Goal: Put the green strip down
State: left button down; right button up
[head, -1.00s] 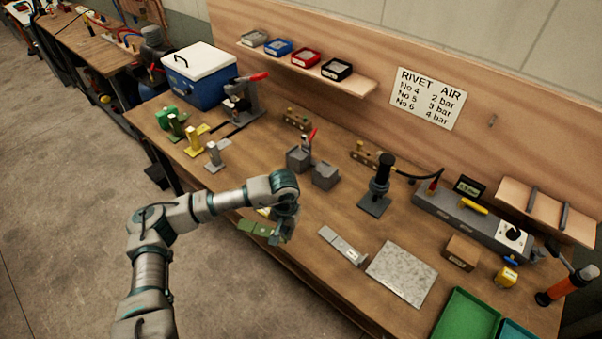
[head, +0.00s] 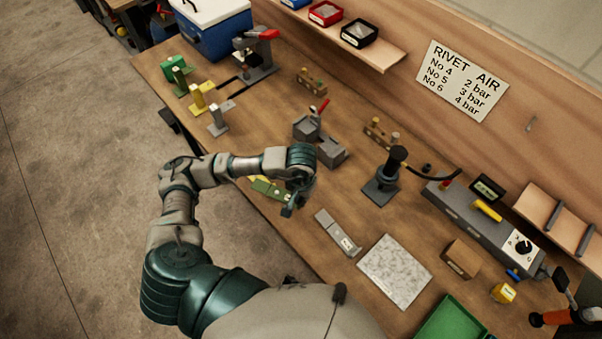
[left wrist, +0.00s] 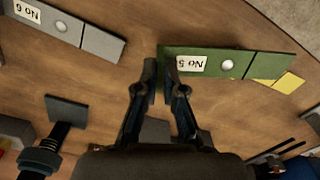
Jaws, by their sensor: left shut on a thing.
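The green strip (head: 270,189), labelled No 5, is near the bench's front edge. In the left wrist view the strip (left wrist: 225,64) extends to the right from my fingertips. My left gripper (head: 290,209) is shut on its labelled end; the fingertips (left wrist: 161,75) show close together there. A yellow strip (left wrist: 276,83) shows partly from behind the green one. I cannot tell whether the green strip touches the bench. My right gripper is not in view.
A grey strip (head: 338,232), labelled No 6 in the left wrist view (left wrist: 70,28), lies to the right, beside a speckled plate (head: 394,271). Grey blocks (head: 320,140) and a black-handled tool (head: 386,177) stand farther back. Bare wood (head: 255,135) lies behind the gripper.

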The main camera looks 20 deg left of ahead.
pick_arm(q)
jog(key=w+a, duration=0.1)
jog(key=w, duration=0.2)
jog(key=w+a+p, duration=0.1)
jog(key=w, duration=0.2)
jog(key=w+a+f, duration=0.1)
jog(key=w, duration=0.2)
jog(key=f+p, duration=0.1)
jog(key=f, duration=0.2)
jog(key=shift+d+f, duration=0.2)
jog(key=shift+a+f, duration=0.1)
jog(key=c, duration=1.7)
grip_release()
jog(key=shift+f, duration=0.1)
jog(key=o, duration=0.4)
